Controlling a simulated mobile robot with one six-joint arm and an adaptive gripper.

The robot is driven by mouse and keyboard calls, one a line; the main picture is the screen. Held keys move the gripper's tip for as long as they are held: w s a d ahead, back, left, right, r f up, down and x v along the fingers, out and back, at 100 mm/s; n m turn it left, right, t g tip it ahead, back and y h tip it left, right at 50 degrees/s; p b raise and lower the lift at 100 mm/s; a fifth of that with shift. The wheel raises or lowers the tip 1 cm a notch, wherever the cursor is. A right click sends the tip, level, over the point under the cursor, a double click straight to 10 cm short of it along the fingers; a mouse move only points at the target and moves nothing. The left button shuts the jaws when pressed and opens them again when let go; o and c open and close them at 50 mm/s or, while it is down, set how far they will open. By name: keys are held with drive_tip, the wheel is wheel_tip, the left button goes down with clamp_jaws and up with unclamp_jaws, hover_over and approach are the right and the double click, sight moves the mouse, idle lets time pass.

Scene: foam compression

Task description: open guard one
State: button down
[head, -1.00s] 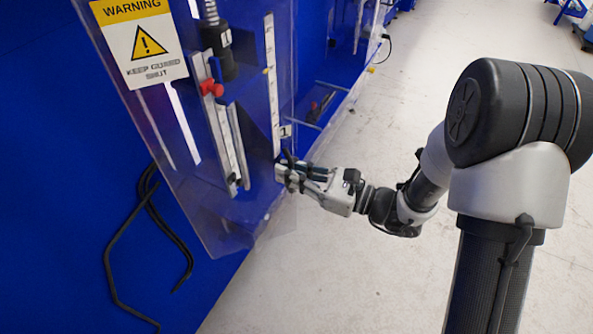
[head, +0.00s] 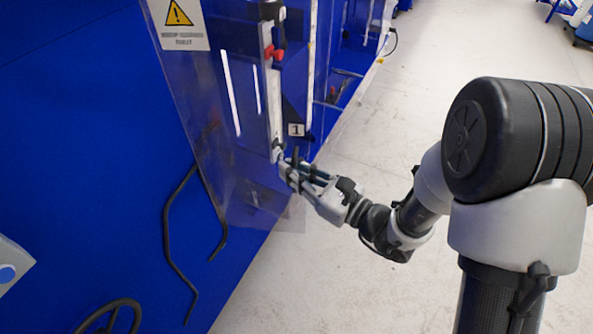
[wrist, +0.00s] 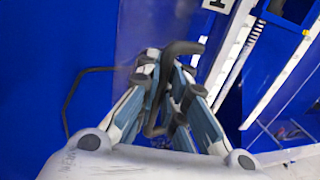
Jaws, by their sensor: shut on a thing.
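Guard one is a clear panel (head: 205,110) with a yellow warning sign (head: 180,22) at its top, standing at the blue machine front. A plate marked 1 (head: 296,129) shows just above my gripper. My gripper (head: 287,170) is at the lower right part of the panel, shut on its dark handle. In the wrist view my gripper (wrist: 160,85) has its fingers closed around the black handle (wrist: 185,47). The handle is partly hidden by the fingers. I cannot tell from these views how wide a gap lies behind the panel.
Behind the panel are a pale upright rail and a red knob (head: 273,53). A dark handwheel (head: 108,316) is at the lower left.

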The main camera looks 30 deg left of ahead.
drive_tip(key=shift+s+d+f, duration=0.1)
drive_tip(key=shift+f, duration=0.15)
drive_tip(key=c, duration=2.1)
unclamp_jaws()
drive_tip(key=shift+o, duration=0.5)
drive_tip(key=shift+d+r, duration=0.1)
drive_tip(key=shift+r, duration=0.1)
drive_tip(key=s+d, duration=0.2)
drive_tip(key=d, duration=0.9)
drive_tip(key=shift+s+d, duration=0.15)
drive_tip(key=shift+d, duration=0.2)
